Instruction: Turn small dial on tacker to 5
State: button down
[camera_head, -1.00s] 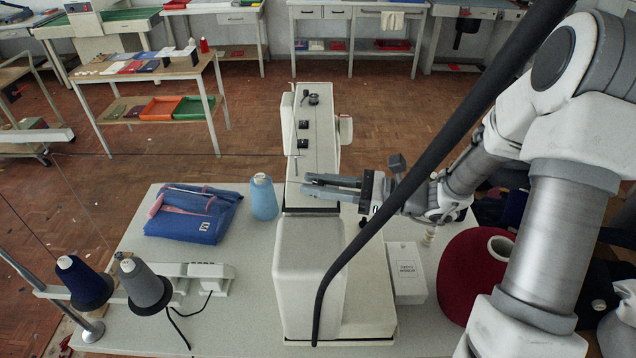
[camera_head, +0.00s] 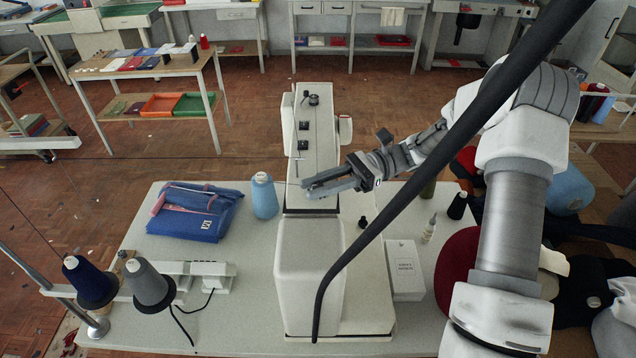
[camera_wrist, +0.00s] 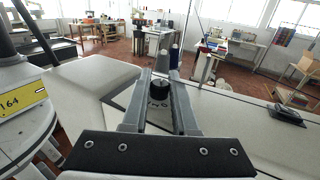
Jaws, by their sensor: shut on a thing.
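The tacker (camera_head: 318,265) is a long white machine standing on the grey table in the head view. A small black dial (camera_wrist: 160,89) shows in the wrist view, on the tacker's pale top. My gripper (camera_wrist: 161,80) is shut on this dial, with one finger on each side. In the head view my gripper (camera_head: 306,188) lies low over the middle of the tacker, and its fingers hide the dial. A black knob (camera_head: 313,100) and two black square parts (camera_head: 303,145) sit farther along the tacker's top.
Navy (camera_head: 88,282) and grey (camera_head: 148,287) thread cones stand at front left. A white box (camera_head: 404,268) and small bottle (camera_head: 429,230) are at right.

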jog(key=shift+n+g+h, duration=0.4)
jog(key=shift+n+g, duration=0.1)
jog(key=shift+g, duration=0.3)
jog(key=c, duration=0.7)
grip_release()
jog(key=shift+v, duration=8.65)
jog(key=shift+w+a, duration=0.1)
jog(key=shift+w, duration=0.1)
